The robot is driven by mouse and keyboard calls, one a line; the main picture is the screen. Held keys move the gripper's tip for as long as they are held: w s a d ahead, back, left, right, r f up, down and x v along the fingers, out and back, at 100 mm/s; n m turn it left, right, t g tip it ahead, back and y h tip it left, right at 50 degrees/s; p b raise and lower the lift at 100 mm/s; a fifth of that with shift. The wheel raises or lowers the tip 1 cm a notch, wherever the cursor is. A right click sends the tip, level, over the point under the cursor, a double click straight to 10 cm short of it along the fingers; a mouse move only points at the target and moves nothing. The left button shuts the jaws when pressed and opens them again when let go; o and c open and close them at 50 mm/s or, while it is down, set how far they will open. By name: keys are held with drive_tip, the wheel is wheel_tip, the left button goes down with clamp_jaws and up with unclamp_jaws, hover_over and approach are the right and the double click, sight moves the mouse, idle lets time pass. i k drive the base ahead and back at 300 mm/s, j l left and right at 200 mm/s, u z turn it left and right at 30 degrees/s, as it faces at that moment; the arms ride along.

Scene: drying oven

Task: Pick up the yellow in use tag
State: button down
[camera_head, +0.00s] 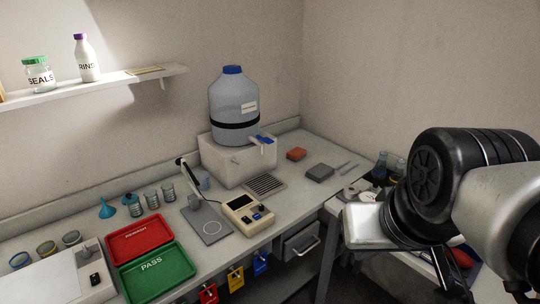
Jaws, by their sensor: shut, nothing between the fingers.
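The yellow tag (236,278) hangs below the front edge of the bench at the lower middle, between a red tag (208,293) and a blue tag (261,263). Its print is too small to read. My gripper (459,286) shows only in part as dark pieces below my arm at the lower right, well to the right of the tags. It is shut and empty, apart from the yellow tag.
The bench holds a red tray (139,240), a green PASS tray (158,272), a beige meter (248,213) and a large blue-capped bottle (233,92) on a white box. A drawer (302,240) sits below the bench. A side table (365,228) stands near my arm.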

sight(235, 282)
drive_tip(key=u, duration=0.85)
drive_tip(key=i+l+z, duration=0.25)
drive_tip(key=i, duration=0.15)
drive_tip(key=i+z, duration=0.3)
drive_tip(key=i+l, duration=0.05)
drive_tip(key=i, duration=0.05)
